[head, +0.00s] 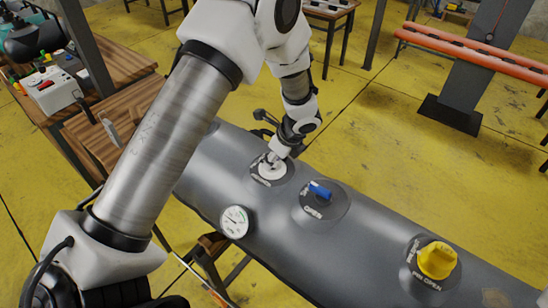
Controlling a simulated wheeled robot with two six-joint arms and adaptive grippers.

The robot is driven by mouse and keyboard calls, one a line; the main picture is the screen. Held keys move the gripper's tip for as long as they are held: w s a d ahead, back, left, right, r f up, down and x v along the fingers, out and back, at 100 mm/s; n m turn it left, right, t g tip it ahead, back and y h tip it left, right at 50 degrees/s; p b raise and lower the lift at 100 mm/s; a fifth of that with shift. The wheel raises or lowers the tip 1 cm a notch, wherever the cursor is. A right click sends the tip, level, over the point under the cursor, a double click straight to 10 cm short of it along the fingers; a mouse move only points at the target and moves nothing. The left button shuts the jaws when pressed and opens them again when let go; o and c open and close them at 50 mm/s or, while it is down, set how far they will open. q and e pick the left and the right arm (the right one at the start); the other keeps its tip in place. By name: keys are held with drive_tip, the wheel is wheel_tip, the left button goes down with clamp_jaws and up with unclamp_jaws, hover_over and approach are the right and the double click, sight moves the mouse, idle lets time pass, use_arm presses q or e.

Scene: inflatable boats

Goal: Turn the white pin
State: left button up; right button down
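The white pin (271,168) sits in a round dark fitting with lettering around it, on top of the grey inflatable tube (373,237). My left gripper (274,157) comes down from above in the head view, its tip right at the pin's far side. The tip overlaps the pin, so I cannot tell whether it touches or grips it. The finger gap is too small and partly hidden to read. My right gripper is not in view.
On the same tube are a blue pin (320,190) marked OPEN, a yellow knob (437,260) and a round pressure gauge (235,221). A wooden table (122,62) with gear stands at left. Yellow floor lies open behind the tube.

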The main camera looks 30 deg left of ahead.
use_arm(q)
drive_tip(key=shift+s+d, duration=0.1)
drive_tip(key=shift+s, duration=0.1)
clamp_jaws()
drive_tip(key=shift+f, duration=0.3)
drive_tip(key=shift+n+g+p, duration=0.35)
drive_tip(key=shift+n+g, duration=0.15)
drive_tip(key=shift+n, duration=0.3)
idle(1.2)
drive_tip(key=shift+o, duration=1.9)
unclamp_jaws()
drive_tip(key=shift+s+r, duration=0.1)
drive_tip(key=shift+r, duration=0.1)
